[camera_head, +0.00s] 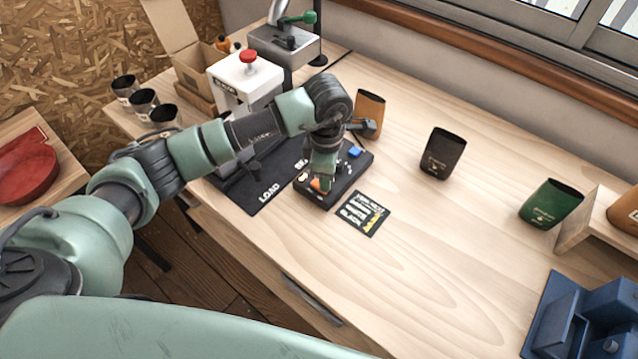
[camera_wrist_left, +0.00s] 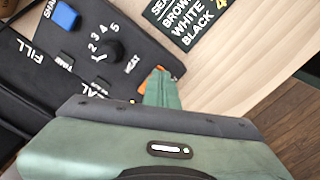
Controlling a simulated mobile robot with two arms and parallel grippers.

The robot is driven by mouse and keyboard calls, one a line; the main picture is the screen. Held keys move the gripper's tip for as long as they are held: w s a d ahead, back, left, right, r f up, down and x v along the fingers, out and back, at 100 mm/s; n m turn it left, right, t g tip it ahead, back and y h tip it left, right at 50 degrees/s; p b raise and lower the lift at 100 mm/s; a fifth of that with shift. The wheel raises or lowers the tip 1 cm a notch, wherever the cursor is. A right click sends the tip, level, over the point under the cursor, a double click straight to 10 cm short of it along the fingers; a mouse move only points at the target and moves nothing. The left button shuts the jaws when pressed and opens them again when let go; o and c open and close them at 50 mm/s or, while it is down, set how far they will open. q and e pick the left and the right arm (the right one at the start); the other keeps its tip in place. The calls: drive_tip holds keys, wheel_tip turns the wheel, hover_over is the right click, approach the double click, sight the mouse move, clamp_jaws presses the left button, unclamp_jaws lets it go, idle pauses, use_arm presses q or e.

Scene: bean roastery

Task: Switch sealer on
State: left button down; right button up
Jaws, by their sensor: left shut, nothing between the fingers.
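A black control panel (camera_head: 351,173) lies on the wooden bench; it also shows in the left wrist view (camera_wrist_left: 148,48). It carries a blue button (camera_head: 355,151), a black dial (camera_wrist_left: 108,50) marked with numbers, the label HEAT and an orange part (camera_head: 319,185) at its near edge. My left gripper (camera_head: 321,177) points down over this near edge, shut and empty. In the left wrist view its green fingers (camera_wrist_left: 160,88) cover most of the orange part (camera_wrist_left: 177,68). I cannot tell whether they touch it or what position it is in. My right gripper is out of view.
A white machine with a red knob (camera_head: 248,56) stands behind my left arm. A black card (camera_head: 362,213) lies beside the panel. A brown pouch (camera_head: 370,108), a black pouch (camera_head: 442,153) and a green pouch (camera_head: 551,203) stand to the right. The front middle bench is clear.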

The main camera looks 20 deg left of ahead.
use_arm(q)
drive_tip(key=shift+s, duration=0.1)
drive_tip(key=shift+r+p, duration=0.6)
drive_tip(key=shift+r, duration=0.35)
drive_tip(key=shift+r+p, duration=1.05)
drive_tip(key=shift+r, duration=1.4)
